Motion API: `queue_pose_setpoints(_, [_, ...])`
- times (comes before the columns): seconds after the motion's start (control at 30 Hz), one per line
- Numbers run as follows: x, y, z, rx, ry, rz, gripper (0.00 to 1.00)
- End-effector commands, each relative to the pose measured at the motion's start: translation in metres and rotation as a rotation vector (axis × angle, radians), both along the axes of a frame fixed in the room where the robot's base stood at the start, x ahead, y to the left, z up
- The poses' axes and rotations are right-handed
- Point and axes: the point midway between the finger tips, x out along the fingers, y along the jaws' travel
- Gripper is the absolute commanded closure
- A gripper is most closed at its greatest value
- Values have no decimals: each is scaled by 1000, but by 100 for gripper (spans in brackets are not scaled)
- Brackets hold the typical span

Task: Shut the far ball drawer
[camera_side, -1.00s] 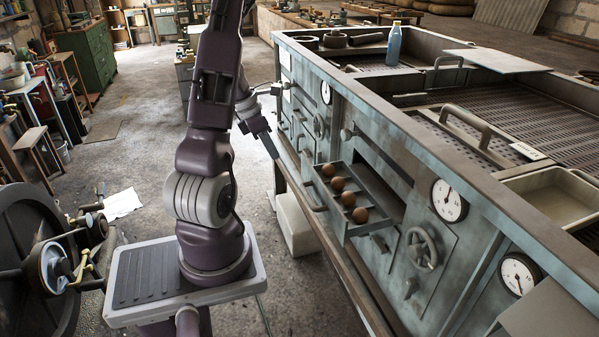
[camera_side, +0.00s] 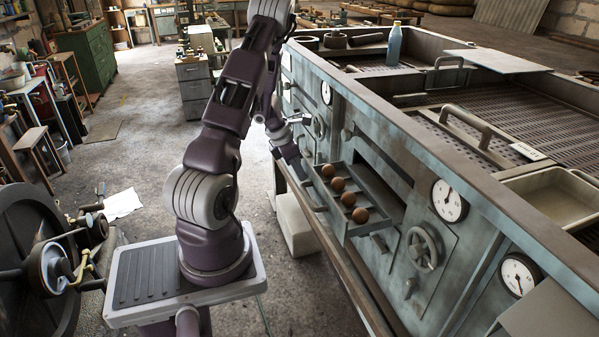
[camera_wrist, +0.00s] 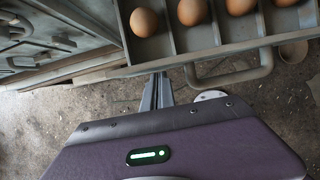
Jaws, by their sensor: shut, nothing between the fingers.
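The ball drawer (camera_side: 362,228) is pulled out from the front of the grey-green cabinet. It holds several brown balls (camera_side: 348,198) in a row of compartments. Its bar handle (camera_side: 314,196) is on the outer face; the handle also shows in the wrist view (camera_wrist: 235,76). My gripper (camera_side: 301,177) is shut and empty, close to the far end of the drawer's outer face. In the wrist view, my fingers (camera_wrist: 157,90) point at the drawer front, just left of the handle. I cannot tell whether they touch it.
The cabinet front (camera_side: 470,235) carries gauges, a handwheel (camera_side: 421,249) and knobs around the drawer. A blue bottle (camera_side: 394,44) stands on top at the far side. A pale box (camera_side: 295,226) is on the floor under the cabinet. The floor left of the drawer is open.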

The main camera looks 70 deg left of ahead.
Motion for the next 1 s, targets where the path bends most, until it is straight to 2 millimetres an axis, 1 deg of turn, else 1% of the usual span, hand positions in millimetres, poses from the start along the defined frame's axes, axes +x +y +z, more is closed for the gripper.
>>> queue_pose_setpoints(0.17, [2, 0, 0, 1, 0, -2, 100])
queue_pose_setpoints(0.23, [11, 1, 0, 1, -1, -4, 100])
queue_pose_setpoints(0.27, [17, 1, 0, 1, -1, -6, 100])
queue_pose_setpoints(0.5, [85, 1, 0, 3, -2, -6, 100])
queue_pose_setpoints(0.6, [107, 1, 0, 3, -2, -6, 100])
queue_pose_setpoints(0.7, [122, 1, 0, 1, -2, -4, 100])
queue_pose_setpoints(0.83, [129, 0, 0, 1, -1, -1, 100])
queue_pose_setpoints(1.0, [130, 0, 0, 0, -1, 0, 100])
